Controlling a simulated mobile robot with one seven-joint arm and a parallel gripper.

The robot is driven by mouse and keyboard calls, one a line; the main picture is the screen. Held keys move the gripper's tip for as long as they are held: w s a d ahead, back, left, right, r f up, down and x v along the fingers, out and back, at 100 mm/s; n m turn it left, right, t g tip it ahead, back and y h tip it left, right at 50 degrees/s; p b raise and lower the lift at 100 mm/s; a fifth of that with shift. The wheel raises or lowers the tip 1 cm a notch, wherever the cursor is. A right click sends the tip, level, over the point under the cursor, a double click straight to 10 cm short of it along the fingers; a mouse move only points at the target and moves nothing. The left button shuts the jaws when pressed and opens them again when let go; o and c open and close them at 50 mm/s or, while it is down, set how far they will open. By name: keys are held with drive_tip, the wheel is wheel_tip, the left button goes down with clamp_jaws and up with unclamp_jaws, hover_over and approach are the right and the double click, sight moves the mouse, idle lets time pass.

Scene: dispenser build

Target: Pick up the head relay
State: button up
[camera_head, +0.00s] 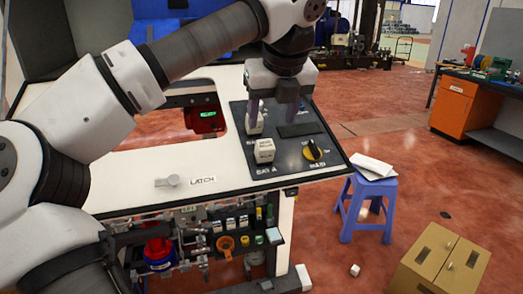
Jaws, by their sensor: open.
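Two white relay-like blocks sit on a dark panel (330,160) at the right end of the white worktop. The front block (264,150) stands at the spot marked BAY A, with small dark lettering too small to read surely. The rear block (253,124) is partly hidden by my gripper's left finger. I cannot tell which one is the head relay. My gripper (273,116) points down over the back of the panel, open, with its fingers apart. It is behind the front block. I cannot tell whether the left finger touches the rear block.
A yellow-and-black knob (312,150) and a dark rectangular plate (300,129) are on the panel. A LATCH knob (172,181) is on the worktop (130,190). Right of it stand a purple stool (367,195) and a cardboard box (440,262).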

sight(265, 142)
drive_tip(key=x, duration=0.4)
drive_tip(key=shift+f+p, duration=0.15)
drive_tip(key=shift+p, duration=0.25)
drive_tip(key=shift+p+x, duration=1.3)
drive_tip(key=shift+x, duration=1.35)
drive_tip(key=shift+a, duration=0.2)
drive_tip(key=c, duration=1.2)
drive_tip(key=shift+o, duration=0.2)
wheel_tip(265, 142, up, 20)
drive_tip(key=shift+b, duration=0.3)
drive_tip(key=o, duration=0.4)
clamp_jaws()
